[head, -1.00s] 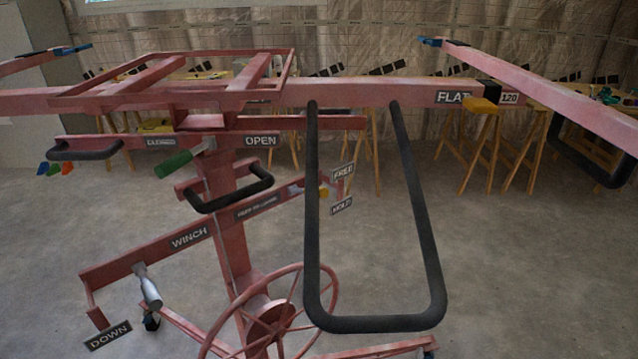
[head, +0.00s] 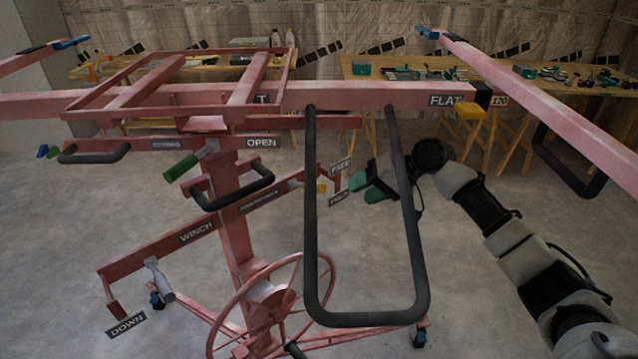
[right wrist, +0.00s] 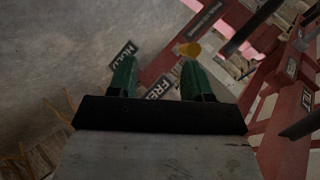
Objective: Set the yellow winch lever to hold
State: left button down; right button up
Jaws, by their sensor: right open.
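The yellow winch lever (head: 321,187) is at the right end of the red winch bar, left of the FREE plate (head: 340,167) and the HOLD plate (head: 339,199). I cannot tell which plate it is set to. My right gripper (head: 362,187), with green fingers, is open just right of the plates, its arm passing behind the black loop handle. In the right wrist view the lever's yellow knob (right wrist: 190,49) shows just beyond the right fingertip, not between the fingers. The HOLD plate (right wrist: 123,55) is by the left fingertip. My left gripper is out of view.
A large black loop handle (head: 311,230) hangs in front of the right gripper. The spoked red handwheel (head: 265,300) is below the lever. A pink beam (head: 380,95) crosses above. Workbenches (head: 420,70) stand behind. Open floor lies to the right.

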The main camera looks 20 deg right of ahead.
aim_at(319, 188)
jog(key=w+a+p, duration=0.1)
jog(key=w+a, duration=0.1)
jog(key=w+a+p, duration=0.1)
jog(key=w+a, duration=0.1)
jog(key=a, duration=0.1)
jog(key=w+a+p, duration=0.1)
jog(key=w+a, duration=0.1)
jog(key=a, duration=0.1)
jog(key=shift+f, duration=0.4)
jog(key=shift+w+a+f+p, duration=0.25)
jog(key=shift+a+f+p, duration=0.1)
jog(key=shift+f, duration=0.2)
jog(key=shift+c, duration=0.5)
jog(key=shift+d, duration=0.1)
grip_shut()
